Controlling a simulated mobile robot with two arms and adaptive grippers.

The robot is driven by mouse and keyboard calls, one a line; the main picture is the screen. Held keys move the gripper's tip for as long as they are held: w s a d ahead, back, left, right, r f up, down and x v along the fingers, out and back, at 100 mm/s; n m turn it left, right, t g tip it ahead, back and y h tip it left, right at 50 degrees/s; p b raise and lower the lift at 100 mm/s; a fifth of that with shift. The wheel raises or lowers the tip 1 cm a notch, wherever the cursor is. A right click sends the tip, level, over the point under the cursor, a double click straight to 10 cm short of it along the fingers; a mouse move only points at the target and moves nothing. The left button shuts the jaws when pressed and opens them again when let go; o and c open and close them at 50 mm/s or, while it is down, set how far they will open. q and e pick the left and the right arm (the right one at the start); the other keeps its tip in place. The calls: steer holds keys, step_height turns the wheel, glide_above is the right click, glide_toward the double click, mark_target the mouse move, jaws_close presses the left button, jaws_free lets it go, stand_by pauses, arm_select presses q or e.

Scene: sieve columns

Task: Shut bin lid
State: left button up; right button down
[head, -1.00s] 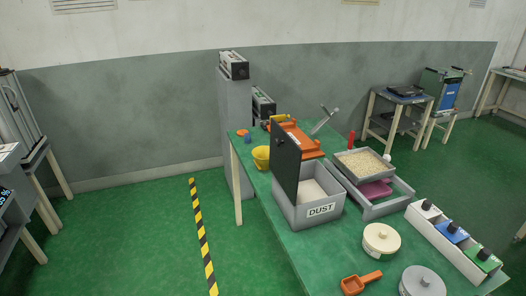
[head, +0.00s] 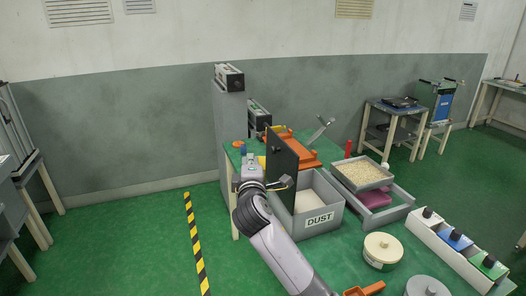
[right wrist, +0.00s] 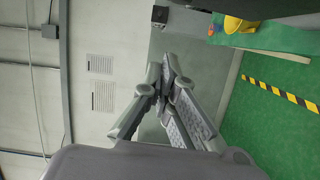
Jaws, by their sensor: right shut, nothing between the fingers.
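The grey bin (head: 329,223) labelled DUST stands on the green table, with pale material inside. Its dark lid (head: 281,155) stands upright along the bin's left side, so the bin is open. My right gripper (head: 287,182) is shut and empty at the lid's left, outer side, overlapping its lower part in the head view. I cannot tell whether it touches the lid. The closed fingers also show in the right wrist view (right wrist: 170,75). My left gripper is out of view.
A grey tray frame (head: 392,217) with a sieve of grains (head: 362,174) stands right of the bin. A cream round tub (head: 382,248) and an orange scoop (head: 364,289) are in front. A yellow bowl (right wrist: 233,25) is near the table's edge.

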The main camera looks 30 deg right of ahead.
steer(key=w+d+p, duration=0.1)
steer(key=w+d, duration=0.2)
steer(key=d, duration=0.3)
steer(key=shift+f+p, duration=0.25)
steer(key=shift+p, duration=0.15)
steer(key=shift+d, duration=0.1)
